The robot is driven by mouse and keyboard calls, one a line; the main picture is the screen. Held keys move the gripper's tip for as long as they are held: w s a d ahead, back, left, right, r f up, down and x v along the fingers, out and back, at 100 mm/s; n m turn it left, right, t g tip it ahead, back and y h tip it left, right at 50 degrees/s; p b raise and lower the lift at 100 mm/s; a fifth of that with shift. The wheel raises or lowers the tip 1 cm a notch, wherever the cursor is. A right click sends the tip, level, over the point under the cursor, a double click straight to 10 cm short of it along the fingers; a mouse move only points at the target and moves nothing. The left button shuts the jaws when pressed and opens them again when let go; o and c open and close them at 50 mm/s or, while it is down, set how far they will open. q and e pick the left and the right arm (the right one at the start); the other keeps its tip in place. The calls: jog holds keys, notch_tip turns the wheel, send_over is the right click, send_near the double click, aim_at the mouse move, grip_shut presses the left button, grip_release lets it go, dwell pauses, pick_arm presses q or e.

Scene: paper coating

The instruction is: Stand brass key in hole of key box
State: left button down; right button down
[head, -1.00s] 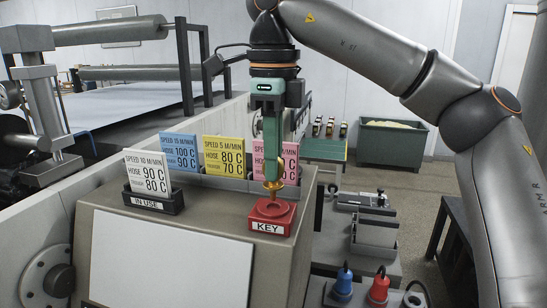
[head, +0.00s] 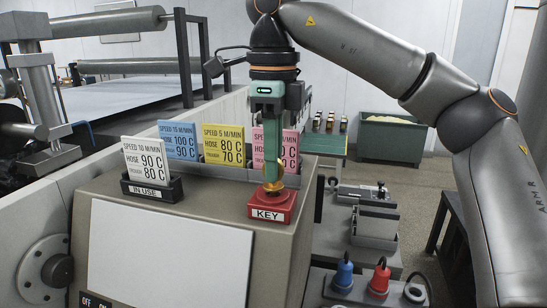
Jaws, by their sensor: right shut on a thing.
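The red key box (head: 283,205), labelled KEY, sits at the right end of the top of the grey cabinet. The brass key (head: 273,184) is at the top of the box, roughly upright, with its lower end at or in the hole; how deep it reaches is hidden. My right gripper (head: 272,166) points straight down above the box and is shut on the key. My left gripper is not in view.
A white card in the IN USE holder (head: 153,189) stands left of the box. Blue (head: 180,140), yellow (head: 222,144) and pink (head: 290,146) cards stand in a rack close behind the gripper. Blue (head: 343,274) and red (head: 379,279) plugs are lower right.

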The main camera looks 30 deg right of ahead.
jog(key=shift+f, duration=0.45)
jog(key=c, duration=0.8)
grip_release()
notch_tip(320, 180, up, 11)
jog(key=p, duration=0.5)
jog(key=shift+r, duration=0.8)
